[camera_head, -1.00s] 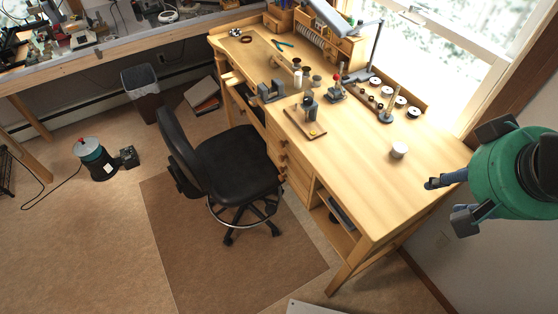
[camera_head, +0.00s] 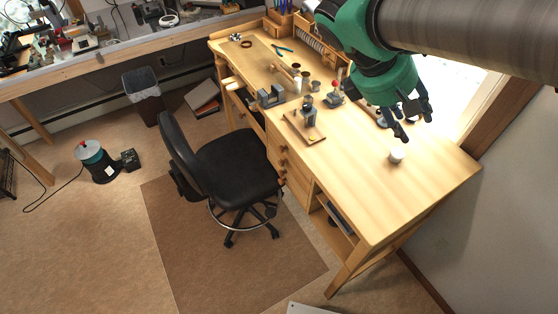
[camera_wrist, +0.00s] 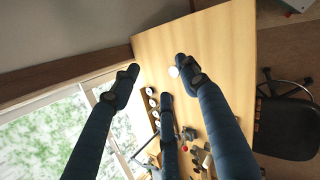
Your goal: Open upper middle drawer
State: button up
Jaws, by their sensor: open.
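A wooden workbench (camera_head: 415,185) stands at the right of the head view. A stack of small drawers (camera_head: 275,158) with round knobs is in its front, partly hidden by the chair; all look shut. Which of them is the upper middle drawer I cannot tell for sure. My gripper (camera_head: 408,120) hangs above the right part of the benchtop, fingers spread and empty, away from the drawers. In the wrist view its fingers (camera_wrist: 155,80) are apart over the benchtop; no drawer front shows there.
A black swivel chair (camera_head: 238,165) stands close in front of the drawers. A small white jar (camera_head: 396,155) is on the benchtop below my gripper. A vise (camera_head: 271,97) and several small tools stand farther back.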

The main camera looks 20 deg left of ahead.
jog(key=w+a+n+t+h, duration=0.25)
jog(key=w+a+n, duration=0.35)
jog(key=a, duration=0.4)
jog(key=w+a+f+n+t+h+p, duration=0.1)
jog(key=a+n+t, duration=0.35)
jog(key=a, duration=1.15)
jog(key=w+a+f+n+t+h+p, duration=0.15)
jog(key=a+n+t, duration=0.35)
jog(key=a, duration=1.1)
jog(key=y, duration=0.1)
send_near(280, 164)
jog(key=s+a+r, duration=0.1)
jog(key=s+a, duration=0.2)
jog(key=shift+s+a+f+n+g, duration=0.2)
jog(key=shift+f+n+g, duration=0.1)
jog(key=shift+n+g, duration=0.15)
jog(key=shift+w+d, duration=0.1)
jog(key=b+x, duration=0.1)
jog(key=x, duration=1.2)
jog(key=shift+w, duration=0.3)
jog(key=shift+d+r, duration=0.1)
jog(key=shift+d, duration=0.05)
